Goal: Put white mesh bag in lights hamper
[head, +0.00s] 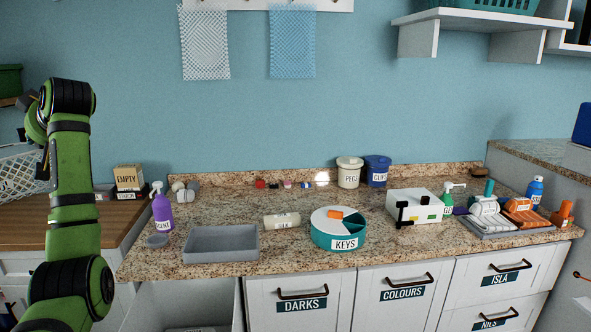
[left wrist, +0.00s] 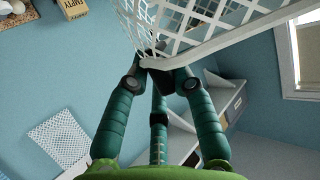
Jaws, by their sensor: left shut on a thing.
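A white mesh bag (head: 205,42) hangs flat on the wall at the upper left of the head view, left of a blue mesh bag (head: 292,42). A pale mesh bag (left wrist: 58,145) also shows in the left wrist view; I cannot tell which one it is. My left gripper (left wrist: 162,62) is shut on the rim of a white lattice basket (left wrist: 210,22), well away from the bags. That basket shows partly at the left edge of the head view (head: 22,168), behind my arm. No hamper labelled lights is readable. My right gripper is out of view.
Below are fronts labelled DARKS (head: 301,305) and COLOURS (head: 402,294). Shelves (head: 490,19) jut from the wall at upper right.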

